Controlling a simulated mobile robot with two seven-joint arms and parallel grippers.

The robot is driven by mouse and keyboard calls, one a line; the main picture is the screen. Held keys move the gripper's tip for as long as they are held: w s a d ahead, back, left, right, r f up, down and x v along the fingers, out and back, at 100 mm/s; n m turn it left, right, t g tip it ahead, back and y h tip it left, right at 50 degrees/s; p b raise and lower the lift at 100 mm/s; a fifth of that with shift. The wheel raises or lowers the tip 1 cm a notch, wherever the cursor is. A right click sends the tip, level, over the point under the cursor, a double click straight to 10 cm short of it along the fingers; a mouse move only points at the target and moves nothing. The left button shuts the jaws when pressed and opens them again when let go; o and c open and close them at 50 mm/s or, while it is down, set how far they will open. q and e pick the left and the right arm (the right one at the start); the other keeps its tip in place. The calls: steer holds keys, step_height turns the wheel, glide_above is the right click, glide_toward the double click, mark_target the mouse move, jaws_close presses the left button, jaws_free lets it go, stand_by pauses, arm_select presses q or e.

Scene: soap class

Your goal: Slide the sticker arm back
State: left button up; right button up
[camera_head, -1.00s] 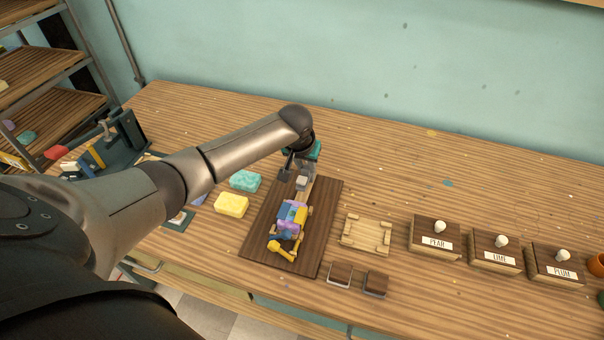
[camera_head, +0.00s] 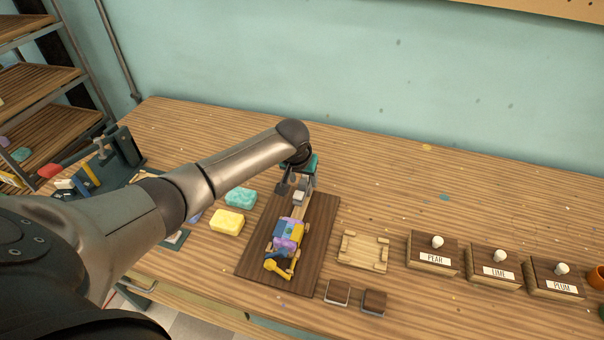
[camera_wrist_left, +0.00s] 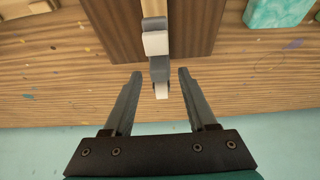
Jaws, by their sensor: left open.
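The sticker arm appears to be the wooden bar with a grey and white block (camera_head: 299,196) at the back of the dark board (camera_head: 318,240). In the left wrist view the block (camera_wrist_left: 156,44) stands over the board's edge, with a grey piece and a white tip below it. My left gripper (camera_wrist_left: 158,88) is open, its two fingers on either side of that tip and apart from it. In the head view the left gripper (camera_head: 291,190) is small and partly merged with the block. A purple, blue and yellow soap piece (camera_head: 287,235) lies on the board. My right gripper is not in view.
Teal (camera_head: 241,197) and yellow (camera_head: 227,221) soaps lie left of the board. A wooden tray (camera_head: 363,250) and boxes labelled PEAR (camera_head: 432,254), LIME (camera_head: 493,265) and PLUM (camera_head: 555,278) stand to the right.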

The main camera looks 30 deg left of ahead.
arm_select(q)
steer(key=p+v, duration=0.3)
steer(key=v, duration=1.2)
steer(key=shift+s, duration=0.15)
steer(key=shift+r, duration=0.1)
